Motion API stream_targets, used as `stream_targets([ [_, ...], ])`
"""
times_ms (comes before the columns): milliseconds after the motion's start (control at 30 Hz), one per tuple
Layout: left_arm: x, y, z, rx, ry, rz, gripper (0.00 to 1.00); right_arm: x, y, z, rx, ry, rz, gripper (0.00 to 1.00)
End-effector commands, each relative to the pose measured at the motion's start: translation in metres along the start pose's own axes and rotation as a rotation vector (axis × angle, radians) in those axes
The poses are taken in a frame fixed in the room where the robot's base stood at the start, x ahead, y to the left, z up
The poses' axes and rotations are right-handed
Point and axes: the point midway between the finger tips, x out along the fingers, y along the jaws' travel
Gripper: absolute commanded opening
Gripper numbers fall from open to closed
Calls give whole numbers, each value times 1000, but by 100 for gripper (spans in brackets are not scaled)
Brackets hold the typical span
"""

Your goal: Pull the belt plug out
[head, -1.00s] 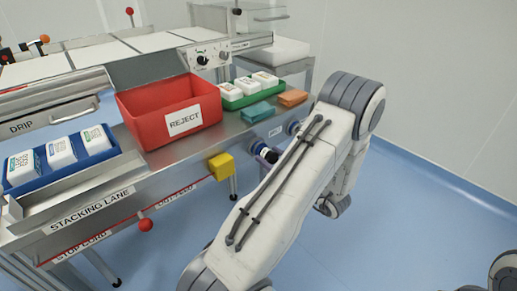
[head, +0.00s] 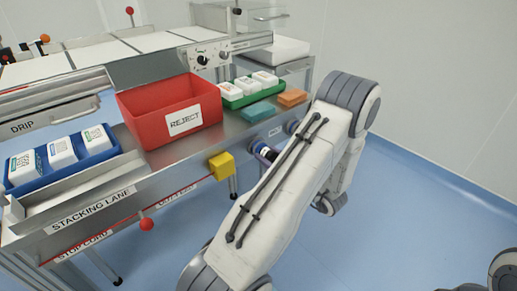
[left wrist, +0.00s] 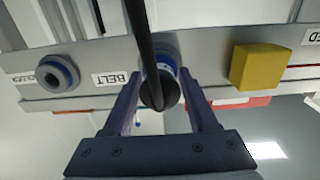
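The belt plug (left wrist: 158,92) is a round dark plug with a black cable, seated in a blue-ringed socket beside the BELT label (left wrist: 117,79). In the head view a bit of the plug (head: 262,150) shows on the bench's front rail, at the edge of my left arm. My left gripper (left wrist: 160,85) has one finger on each side of the plug, with narrow gaps, and looks open. The cable crosses in front of the plug and hides part of it. My right gripper is not in view.
A yellow block (left wrist: 257,67) sticks out on the other side. A red REJECT bin (head: 172,110) and a green tray (head: 247,95) stand on the bench above.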

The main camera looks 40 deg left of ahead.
Motion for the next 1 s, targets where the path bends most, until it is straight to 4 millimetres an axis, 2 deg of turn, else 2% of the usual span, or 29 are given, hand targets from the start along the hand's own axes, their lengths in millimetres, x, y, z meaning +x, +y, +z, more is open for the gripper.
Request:
stream_targets([
  [33,0,0,0,0,0,0,34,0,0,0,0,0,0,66],
  [100,0,0,0,0,0,0,7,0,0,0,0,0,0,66],
  [133,0,0,0,0,0,0,0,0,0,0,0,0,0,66],
  [367,-3,0,0,0,0,1,0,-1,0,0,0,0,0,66],
  [1000,-35,0,-1,1,1,2,0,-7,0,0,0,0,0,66],
])
